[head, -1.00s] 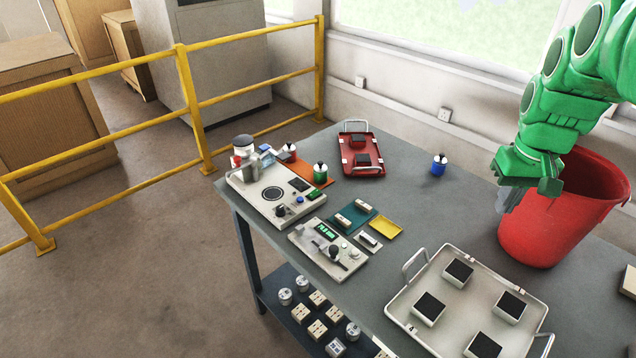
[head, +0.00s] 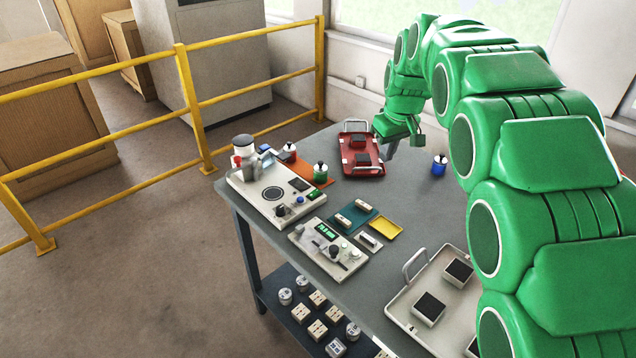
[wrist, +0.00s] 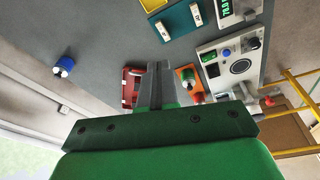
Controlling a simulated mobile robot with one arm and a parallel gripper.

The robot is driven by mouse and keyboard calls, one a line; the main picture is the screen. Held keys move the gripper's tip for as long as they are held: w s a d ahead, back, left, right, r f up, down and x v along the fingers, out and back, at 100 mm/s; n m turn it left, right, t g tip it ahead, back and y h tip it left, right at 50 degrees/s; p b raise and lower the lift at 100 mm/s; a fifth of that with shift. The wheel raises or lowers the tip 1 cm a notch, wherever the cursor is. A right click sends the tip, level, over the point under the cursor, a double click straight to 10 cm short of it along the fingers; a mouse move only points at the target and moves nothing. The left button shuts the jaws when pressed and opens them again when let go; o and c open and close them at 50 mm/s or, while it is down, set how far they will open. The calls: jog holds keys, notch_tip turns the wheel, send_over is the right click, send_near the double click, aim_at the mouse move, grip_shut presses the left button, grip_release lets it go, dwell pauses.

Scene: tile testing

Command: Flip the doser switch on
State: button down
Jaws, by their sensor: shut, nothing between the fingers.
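A pale control unit (head: 262,214) with a round dark-ringed plate, a green button (head: 313,195), a blue button (head: 300,199) and a black knob (head: 281,210) stands at the table's left end. It also shows at upper right in the wrist view (wrist: 241,84). A second pale unit (head: 309,246) with a green display and a black knob stands in front of it. No label shows which one is the doser, and I cannot make out the switch position. My gripper (head: 390,152) is shut and empty beside the red tray, right of both units; its fingers point ahead in the wrist view (wrist: 158,72).
The red tray (head: 374,172) lies just left of my gripper. A blue-bodied jar (head: 439,166) stands to its right. Green-bodied and red-bodied jars stand on an orange mat (head: 325,183). Yellow railing (head: 190,90) runs behind.

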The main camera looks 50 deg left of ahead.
jog(key=s+a+f+n, duration=0.1)
jog(key=s+a+f, duration=0.1)
jog(key=a, duration=0.5)
jog(key=s+a+f+n+y, duration=0.1)
jog(key=s+a, duration=0.3)
jog(key=a, duration=0.4)
jog(key=shift+s+a+f+n, duration=0.3)
jog(key=shift+f+n, duration=0.25)
jog(key=shift+n, duration=0.15)
send_near(316, 190)
jog(key=x, duration=0.5)
jog(key=shift+a, duration=0.2)
jog(key=shift+w+f, duration=0.15)
jog(key=shift+f, duration=0.3)
jog(key=shift+f+g, duration=0.15)
jog(key=shift+g, duration=0.15)
